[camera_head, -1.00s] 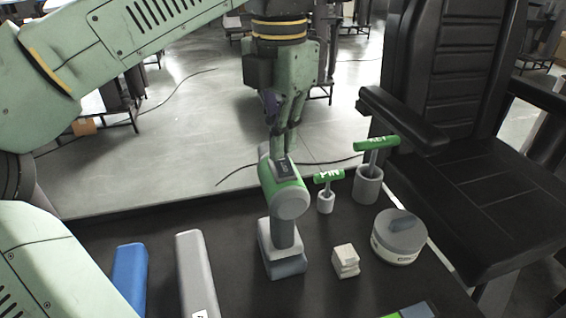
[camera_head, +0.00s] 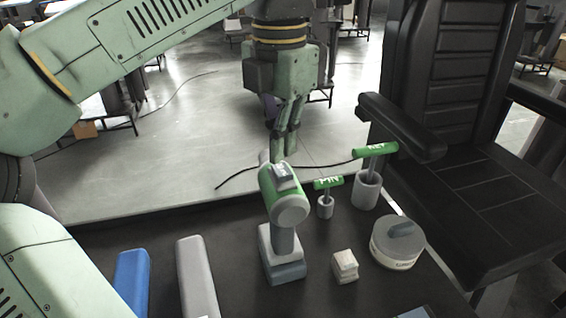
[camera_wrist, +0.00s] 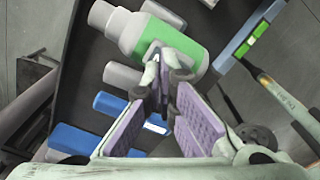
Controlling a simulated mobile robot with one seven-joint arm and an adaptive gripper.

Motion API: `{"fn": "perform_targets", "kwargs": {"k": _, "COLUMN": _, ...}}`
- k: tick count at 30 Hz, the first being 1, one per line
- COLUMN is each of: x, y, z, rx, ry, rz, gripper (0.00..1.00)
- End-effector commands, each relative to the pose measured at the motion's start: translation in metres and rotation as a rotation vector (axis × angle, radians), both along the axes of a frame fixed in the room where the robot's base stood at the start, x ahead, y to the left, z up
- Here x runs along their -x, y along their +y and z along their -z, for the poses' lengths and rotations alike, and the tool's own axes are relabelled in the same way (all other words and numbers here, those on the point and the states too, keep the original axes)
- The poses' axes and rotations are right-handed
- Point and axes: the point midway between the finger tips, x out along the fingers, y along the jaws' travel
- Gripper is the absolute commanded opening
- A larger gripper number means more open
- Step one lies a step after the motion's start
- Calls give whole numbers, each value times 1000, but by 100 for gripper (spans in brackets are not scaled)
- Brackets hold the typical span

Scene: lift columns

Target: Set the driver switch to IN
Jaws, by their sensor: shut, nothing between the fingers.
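The driver (camera_head: 278,192) is a grey and green power tool standing upright on a grey base on the dark table. A small light-grey switch block (camera_head: 284,171) sits on top of its body; I cannot read its marking. My gripper (camera_head: 284,150) points down just behind and above the driver's top, fingers together and empty. I cannot tell whether the fingertips touch the driver. In the wrist view, the driver's green band (camera_wrist: 190,48) lies beyond the fingers (camera_wrist: 158,62), which cover part of the body and hide the switch.
Green-handled PIN (camera_head: 328,183) and KEY (camera_head: 376,150) tools stand in grey holders to the right. A round grey container (camera_head: 398,248) and a small pale block (camera_head: 345,266) are near. Blue (camera_head: 131,283) and grey (camera_head: 196,278) bars lie front left. A black chair (camera_head: 460,170) stands right.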

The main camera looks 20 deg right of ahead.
Motion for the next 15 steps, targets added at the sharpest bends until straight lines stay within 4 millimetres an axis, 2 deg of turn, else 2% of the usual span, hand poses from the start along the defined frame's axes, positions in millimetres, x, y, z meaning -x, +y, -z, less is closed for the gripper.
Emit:
{"fn": "perform_targets", "kwargs": {"k": 1, "x": 0, "y": 0, "z": -9, "rx": 0, "ry": 0, "rz": 0, "gripper": 0}}
{"fn": "perform_targets", "kwargs": {"k": 15, "x": 0, "y": 0, "z": -43, "rx": 2, "ry": -1, "rz": 0, "gripper": 0}}
